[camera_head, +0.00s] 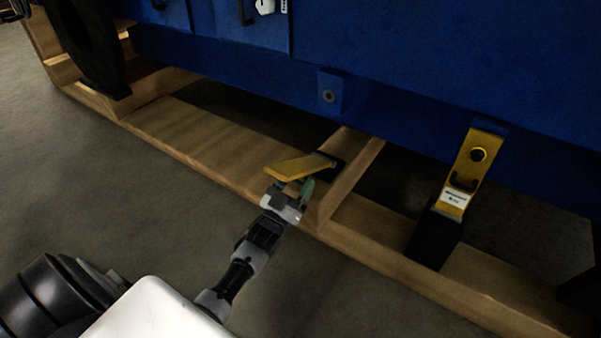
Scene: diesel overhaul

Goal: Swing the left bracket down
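The left bracket is a yellow plate (297,167) joined to a dark base (329,161) on the wooden frame. It sticks out towards me, nearly flat with a slight tilt, away from the blue body. My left gripper (291,187) is at the plate's near end, just below it. Its greenish fingers look apart, and I see no clear grip on the plate. Whether they touch it is hard to tell. A second yellow bracket (470,165) on the right stands upright against the blue body, on a black base (433,238). My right gripper is not in view.
The large blue body (420,60) rises behind the wooden frame (200,135). A small blue lug (331,92) with a hole is on its face above the left bracket. A black round part (90,45) stands at the far left. The grey floor (130,210) in front is clear.

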